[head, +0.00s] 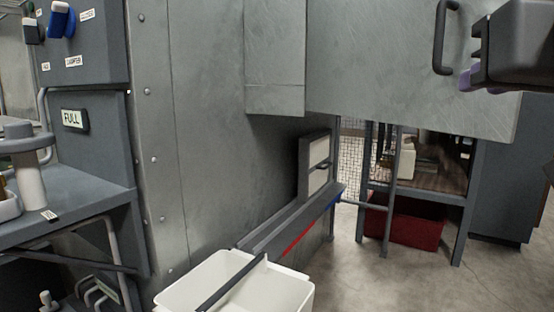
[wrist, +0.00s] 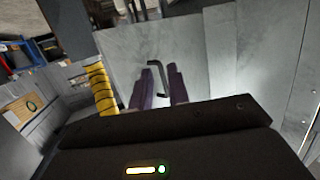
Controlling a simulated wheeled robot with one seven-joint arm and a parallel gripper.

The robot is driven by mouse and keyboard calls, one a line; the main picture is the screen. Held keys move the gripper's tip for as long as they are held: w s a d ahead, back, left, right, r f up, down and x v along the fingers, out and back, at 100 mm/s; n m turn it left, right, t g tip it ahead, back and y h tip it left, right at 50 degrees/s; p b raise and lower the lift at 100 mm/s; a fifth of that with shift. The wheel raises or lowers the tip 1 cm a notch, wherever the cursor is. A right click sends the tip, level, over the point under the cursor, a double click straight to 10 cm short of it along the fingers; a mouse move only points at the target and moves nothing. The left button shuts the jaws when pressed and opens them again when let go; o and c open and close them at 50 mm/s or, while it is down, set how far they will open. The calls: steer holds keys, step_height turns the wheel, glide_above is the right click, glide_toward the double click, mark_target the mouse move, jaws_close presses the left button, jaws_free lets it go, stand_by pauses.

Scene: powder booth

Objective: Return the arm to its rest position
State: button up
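My gripper (head: 474,58) is at the upper right of the head view, dark grey with purple fingers. In the wrist view its two purple fingers (wrist: 159,72) stand apart with nothing held between them. A dark bar handle (head: 445,38) on a grey metal door panel (head: 390,70) is just left of my gripper in the head view. The handle also shows in the wrist view (wrist: 155,66), beyond and between the fingers. I see no contact between the fingers and the handle. Most of my arm is out of view.
A white bin (head: 185,292) with a dark bar across it stands low in front. A grey cabinet with a "FULL" sign (head: 74,120) and a ledge is at left. A rack with a red crate (head: 415,226) stands behind the panel. Floor at lower right is clear.

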steer(key=w+a+f+g+y+p, duration=0.1)
steer(key=w+f+g+p, duration=0.15)
steer(key=f, duration=0.75)
steer(key=w+a+f+g+y+p, duration=0.1)
steer(key=w+a+f+g+p, duration=0.15)
steer(key=f, duration=0.75)
steer(key=s+f+n+g+p, duration=0.1)
steer(key=s+f+g, duration=0.1)
steer(key=f, duration=0.6)
steer(key=s+a+f+g+p, duration=0.1)
steer(key=s+f+g, duration=0.1)
steer(key=f, duration=0.6)
steer(key=shift+s+a+n+g, duration=0.3)
steer(key=shift+s+n+g, duration=0.1)
steer(key=shift+s, duration=0.25)
steer(key=shift+w+d, duration=0.1)
